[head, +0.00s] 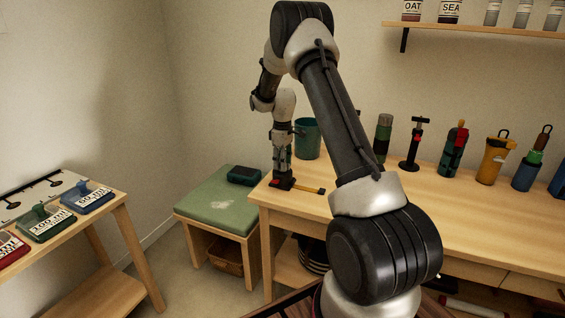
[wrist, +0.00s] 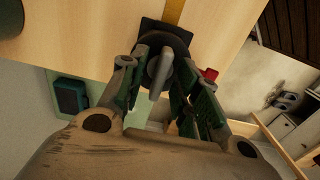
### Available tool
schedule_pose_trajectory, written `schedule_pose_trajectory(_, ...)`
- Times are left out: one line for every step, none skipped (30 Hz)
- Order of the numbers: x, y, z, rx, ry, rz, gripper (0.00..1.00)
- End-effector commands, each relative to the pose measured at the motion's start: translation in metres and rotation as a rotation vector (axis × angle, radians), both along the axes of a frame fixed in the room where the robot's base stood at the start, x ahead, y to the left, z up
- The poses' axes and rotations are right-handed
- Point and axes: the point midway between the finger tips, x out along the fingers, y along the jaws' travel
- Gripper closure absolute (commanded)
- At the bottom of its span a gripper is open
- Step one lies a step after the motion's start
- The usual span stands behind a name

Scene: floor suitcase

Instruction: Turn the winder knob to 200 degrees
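The winder (head: 284,183) sits at the left front corner of the wooden workbench, a dark body with red parts and a yellow strap (head: 308,188) running right. In the wrist view, its round black top carries a grey bar-like knob (wrist: 159,72) that points towards the camera. My gripper (head: 282,168) is directly above the winder, pointing down. In the wrist view, my gripper (wrist: 162,68) has its dark green fingers on either side of the grey knob. The fingers are apart; whether their tips touch the knob is not clear. The knob's angle marks are not visible.
A green-topped stool (head: 215,203) with a dark box (head: 244,175) stands left of the workbench (head: 400,205). A teal cup (head: 307,138) and several bottles and tools line its back. A side table (head: 110,215) with labelled boxes stands far left. The bench front is mostly clear.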

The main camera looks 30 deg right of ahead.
Motion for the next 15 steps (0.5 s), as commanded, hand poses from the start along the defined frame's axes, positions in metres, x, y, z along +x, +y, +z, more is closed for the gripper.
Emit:
schedule_pose_trajectory(0.0000, 0.0000, 0.0001, 0.000, 0.000, 0.000, 0.68)
schedule_pose_trajectory(0.0000, 0.0000, 0.0001, 0.000, 0.000, 0.000, 0.68)
schedule_pose_trajectory(0.0000, 0.0000, 0.0001, 0.000, 0.000, 0.000, 0.75)
schedule_pose_trajectory(0.0000, 0.0000, 0.0002, 0.000, 0.000, 0.000, 0.81)
schedule_pose_trajectory(0.0000, 0.0000, 0.0002, 0.000, 0.000, 0.000, 0.86)
schedule_pose_trajectory(0.0000, 0.0000, 0.0002, 0.000, 0.000, 0.000, 0.93)
schedule_pose_trajectory(0.0000, 0.0000, 0.0002, 0.000, 0.000, 0.000, 0.99)
schedule_pose_trajectory(0.0000, 0.0000, 0.0003, 0.000, 0.000, 0.000, 1.00)
schedule_pose_trajectory(0.0000, 0.0000, 0.0003, 0.000, 0.000, 0.000, 1.00)
schedule_pose_trajectory(0.0000, 0.0000, 0.0003, 0.000, 0.000, 0.000, 1.00)
schedule_pose_trajectory(0.0000, 0.0000, 0.0003, 0.000, 0.000, 0.000, 1.00)
schedule_pose_trajectory(0.0000, 0.0000, 0.0003, 0.000, 0.000, 0.000, 1.00)
schedule_pose_trajectory(0.0000, 0.0000, 0.0004, 0.000, 0.000, -0.001, 1.00)
schedule_pose_trajectory(0.0001, -0.0001, 0.0004, 0.000, 0.000, -0.002, 1.00)
schedule_pose_trajectory(0.0001, -0.0001, 0.0004, 0.000, 0.000, -0.005, 1.00)
